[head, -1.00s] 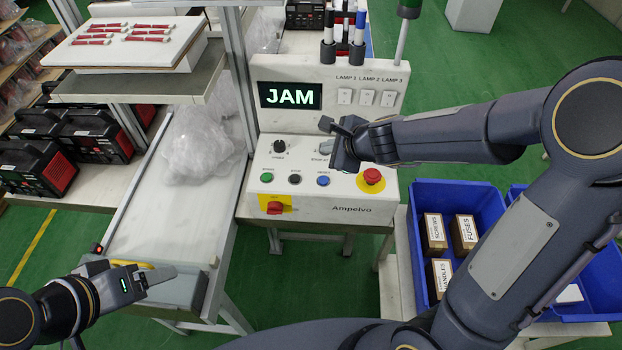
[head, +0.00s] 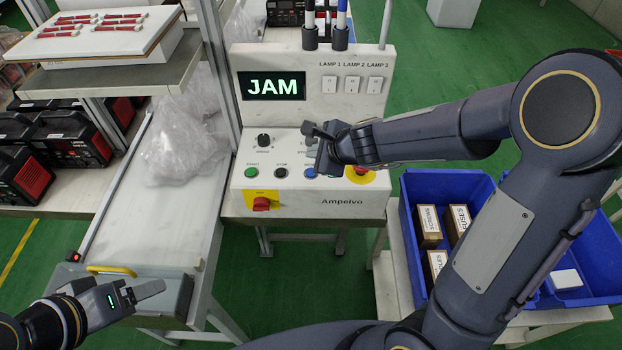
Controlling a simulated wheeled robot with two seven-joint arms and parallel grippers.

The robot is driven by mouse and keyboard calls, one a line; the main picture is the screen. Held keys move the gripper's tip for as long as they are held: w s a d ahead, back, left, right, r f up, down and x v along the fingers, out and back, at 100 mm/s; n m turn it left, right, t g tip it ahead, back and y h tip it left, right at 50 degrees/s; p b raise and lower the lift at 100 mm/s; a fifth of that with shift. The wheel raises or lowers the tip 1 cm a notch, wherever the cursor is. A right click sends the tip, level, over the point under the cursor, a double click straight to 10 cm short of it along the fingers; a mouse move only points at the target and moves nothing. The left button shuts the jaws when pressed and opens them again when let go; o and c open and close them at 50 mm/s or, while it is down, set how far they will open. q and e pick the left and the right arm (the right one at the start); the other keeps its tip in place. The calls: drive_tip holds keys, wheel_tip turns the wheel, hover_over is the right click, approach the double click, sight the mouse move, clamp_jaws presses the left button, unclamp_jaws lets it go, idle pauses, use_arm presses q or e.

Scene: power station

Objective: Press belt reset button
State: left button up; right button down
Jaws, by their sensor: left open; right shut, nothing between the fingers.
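The control panel (head: 285,203) has a sloped face with a row of buttons and a display (head: 272,86) reading "JAM". A blue button (head: 310,173) sits right of the green (head: 252,172) and black (head: 281,172) ones; its label is hidden or unreadable. My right gripper (head: 319,158) is shut and empty, over the panel right by the blue button, partly covering it. I cannot tell whether it touches. My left gripper (head: 150,291) is open and empty at lower left, near the end of the conveyor.
A red emergency button (head: 361,171) on yellow is close beside my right gripper and partly hidden by it. A black knob (head: 263,140) and a red switch (head: 261,204) are on the panel. Blue bins (head: 408,215) with boxes stand at right. Plastic wrap (head: 180,145) lies on the conveyor (head: 150,220).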

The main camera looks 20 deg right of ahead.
sight(306, 168)
use_arm(q)
drive_tip(key=shift+f+b, duration=1.35)
drive_tip(key=shift+f, duration=0.6)
use_arm(e)
drive_tip(key=shift+f, duration=1.95)
use_arm(q)
drive_tip(key=shift+f+b, duration=0.4)
use_arm(e)
drive_tip(key=shift+f, duration=0.35)
use_arm(q)
drive_tip(key=shift+f+b, duration=0.35)
use_arm(e)
drive_tip(key=shift+f, duration=0.4)
use_arm(q)
drive_tip(key=shift+r+p, duration=0.8)
use_arm(e)
drive_tip(key=shift+r, duration=0.8)
use_arm(q)
drive_tip(key=shift+r, duration=0.1)
use_arm(e)
drive_tip(key=shift+r, duration=0.1)
wheel_tip(306, 168, up, 5)
drive_tip(key=p, duration=0.5)
use_arm(q)
wheel_tip(306, 168, up, 5)
drive_tip(key=shift+f, duration=0.1)
